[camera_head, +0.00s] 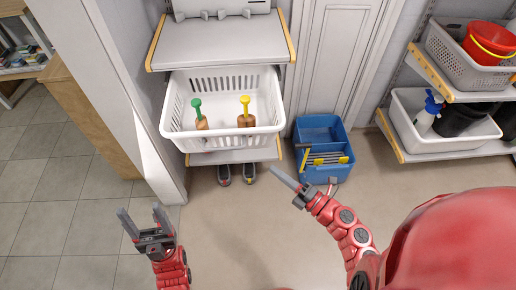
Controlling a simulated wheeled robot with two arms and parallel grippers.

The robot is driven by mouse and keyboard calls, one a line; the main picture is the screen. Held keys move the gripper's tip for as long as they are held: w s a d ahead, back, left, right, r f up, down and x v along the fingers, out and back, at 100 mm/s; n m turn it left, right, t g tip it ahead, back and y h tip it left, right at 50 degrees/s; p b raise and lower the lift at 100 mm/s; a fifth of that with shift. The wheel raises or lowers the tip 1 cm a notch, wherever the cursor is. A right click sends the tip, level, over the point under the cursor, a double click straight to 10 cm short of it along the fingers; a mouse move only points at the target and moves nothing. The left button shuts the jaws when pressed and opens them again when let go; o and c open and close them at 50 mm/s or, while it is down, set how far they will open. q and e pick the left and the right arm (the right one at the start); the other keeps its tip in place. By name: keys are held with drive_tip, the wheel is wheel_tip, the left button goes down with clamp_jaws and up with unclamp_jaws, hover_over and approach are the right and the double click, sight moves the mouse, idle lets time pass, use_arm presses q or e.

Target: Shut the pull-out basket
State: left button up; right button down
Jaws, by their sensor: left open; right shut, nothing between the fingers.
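The pull-out basket (226,138) is a white slatted plastic basket on a shelf unit, and it sticks out in front of the shelf above it. Inside it stand a green-topped item (197,109) and a yellow-topped item (245,103), both with brown lower parts. My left gripper (143,219) is open and empty, below and left of the basket, over the floor. My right gripper (286,180) is shut and empty, below and right of the basket's front. Neither gripper touches the basket.
A grey shelf board (220,45) is above the basket, and a lower board (232,156) is beneath it. A blue bucket (321,130) stands on the floor to the right. A white wall edge (150,120) borders the left. Shelves with bins (405,107) are at right.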

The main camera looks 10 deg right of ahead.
sight(248, 139)
drive_tip(key=shift+w+a+r+p, duration=0.2)
drive_tip(key=shift+w+a, duration=0.4)
drive_tip(key=shift+w, duration=1)
drive_tip(key=shift+w+a+r+p, duration=0.2)
drive_tip(key=shift+w+a, duration=0.45)
drive_tip(key=shift+w, duration=0.95)
drive_tip(key=shift+w+a+r+p, duration=0.2)
drive_tip(key=shift+w+a, duration=0.4)
drive_tip(key=shift+w, duration=1)
drive_tip(key=shift+w, duration=0.1)
